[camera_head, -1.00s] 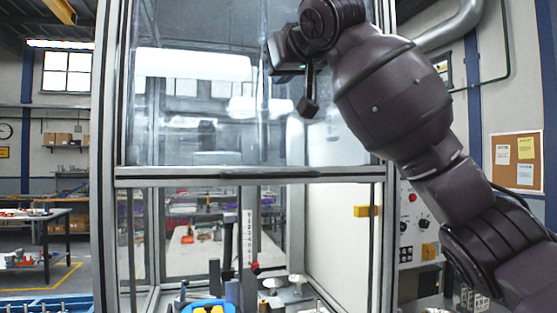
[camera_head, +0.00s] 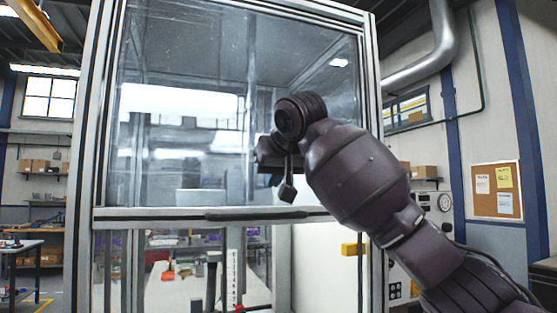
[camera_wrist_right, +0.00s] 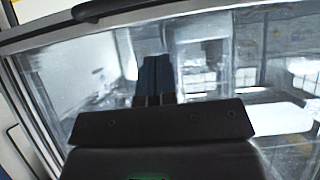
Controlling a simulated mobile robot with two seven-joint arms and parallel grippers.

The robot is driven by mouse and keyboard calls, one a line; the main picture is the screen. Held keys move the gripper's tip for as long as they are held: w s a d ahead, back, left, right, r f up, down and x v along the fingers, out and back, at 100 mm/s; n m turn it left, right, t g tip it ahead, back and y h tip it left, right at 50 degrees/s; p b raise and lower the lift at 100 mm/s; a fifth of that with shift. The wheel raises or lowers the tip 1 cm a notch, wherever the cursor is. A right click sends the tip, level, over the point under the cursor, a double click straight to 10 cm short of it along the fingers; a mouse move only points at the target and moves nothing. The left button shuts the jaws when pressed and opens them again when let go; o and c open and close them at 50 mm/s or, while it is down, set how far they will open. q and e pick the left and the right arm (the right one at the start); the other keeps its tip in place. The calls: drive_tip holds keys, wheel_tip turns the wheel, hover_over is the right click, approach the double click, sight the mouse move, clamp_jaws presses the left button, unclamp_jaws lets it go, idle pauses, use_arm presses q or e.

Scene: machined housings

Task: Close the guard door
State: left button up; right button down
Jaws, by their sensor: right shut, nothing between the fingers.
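The guard door (camera_head: 185,160) is a clear pane in a grey frame on the machine enclosure. Its lower rail (camera_head: 135,214) hangs partway down, with an open gap below it. A dark handle bar (camera_head: 255,215) runs along the rail. In the right wrist view, the handle (camera_wrist_right: 112,6) crosses the top edge. My right gripper (camera_head: 287,190) points down in front of the pane, just above the handle. Its fingers, also in the right wrist view (camera_wrist_right: 155,65), are shut and empty. I cannot tell whether they touch the pane. My left gripper is out of view.
Grey enclosure posts (camera_head: 85,200) flank the door. Inside, below the rail, stands a white numbered scale (camera_head: 232,278). A control panel (camera_head: 400,285) is at the right, partly behind my right arm. A workbench (camera_head: 22,247) stands far left.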

sight(268, 204)
use_arm(q)
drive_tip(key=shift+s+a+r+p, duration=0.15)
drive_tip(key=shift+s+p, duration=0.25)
drive_tip(key=shift+p, duration=0.3)
use_arm(e)
drive_tip(key=shift+w+a+f, duration=0.2)
drive_tip(key=shift+w+f, duration=0.35)
drive_tip(key=shift+f, duration=0.4)
drive_tip(key=shift+w+a+f, duration=0.15)
drive_tip(key=shift+w+f, duration=0.35)
drive_tip(key=shift+f, duration=0.5)
drive_tip(key=shift+w+a+f, duration=0.2)
drive_tip(key=shift+w+f, duration=0.35)
drive_tip(key=shift+f, duration=0.4)
